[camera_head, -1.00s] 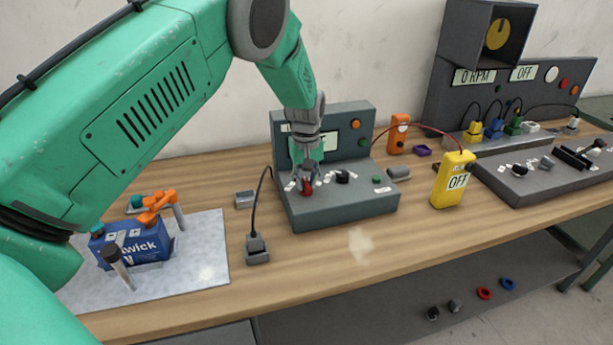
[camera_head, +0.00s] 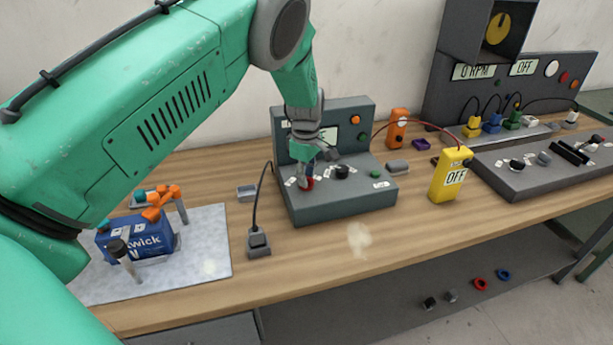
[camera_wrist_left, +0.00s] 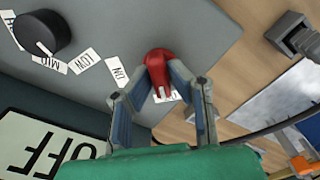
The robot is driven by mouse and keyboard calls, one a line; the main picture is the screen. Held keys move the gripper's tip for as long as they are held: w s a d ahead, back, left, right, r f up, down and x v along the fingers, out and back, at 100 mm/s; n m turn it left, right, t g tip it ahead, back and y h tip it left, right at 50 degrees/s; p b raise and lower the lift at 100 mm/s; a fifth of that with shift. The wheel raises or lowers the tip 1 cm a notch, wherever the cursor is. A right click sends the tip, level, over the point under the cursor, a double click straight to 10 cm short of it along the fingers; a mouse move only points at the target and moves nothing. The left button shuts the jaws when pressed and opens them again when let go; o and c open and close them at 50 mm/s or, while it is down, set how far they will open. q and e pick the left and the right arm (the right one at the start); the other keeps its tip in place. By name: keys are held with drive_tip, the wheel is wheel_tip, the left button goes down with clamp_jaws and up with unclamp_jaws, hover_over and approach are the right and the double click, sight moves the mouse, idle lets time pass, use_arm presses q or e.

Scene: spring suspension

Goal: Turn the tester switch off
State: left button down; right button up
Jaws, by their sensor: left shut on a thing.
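The grey tester (camera_head: 345,208) stands on the bench in the middle of the head view. Its red switch knob (camera_head: 307,184) is at the left of its sloped top, between the fingertips of my left gripper (camera_head: 306,178). In the left wrist view the gripper (camera_wrist_left: 160,84) is shut on the red knob (camera_wrist_left: 158,62), with one finger on each side. A white label near the knob reads ON; another by the fingers is partly hidden. The tester display (camera_wrist_left: 45,148) reads OFF, upside down. In the head view my gripper partly covers the display. My right gripper is out of view.
A black dial (camera_wrist_left: 42,33) sits beside the knob on the tester. A yellow meter (camera_head: 450,175) reading OFF and an orange device (camera_head: 397,128) stand to the right. A cabled grey block (camera_head: 258,242) and a metal plate (camera_head: 215,262) lie to the left.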

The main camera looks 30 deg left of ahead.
use_arm(q)
drive_tip(key=shift+s+d+f, duration=0.1)
drive_tip(key=shift+f, duration=0.05)
idle(0.4)
drive_tip(key=c, duration=1.7)
unclamp_jaws()
drive_tip(key=shift+c, duration=0.2)
drive_tip(key=shift+o, duration=1)
drive_tip(key=shift+w, duration=0.2)
wheel_tip(320, 180, up, 12)
drive_tip(key=shift+f, duration=0.1)
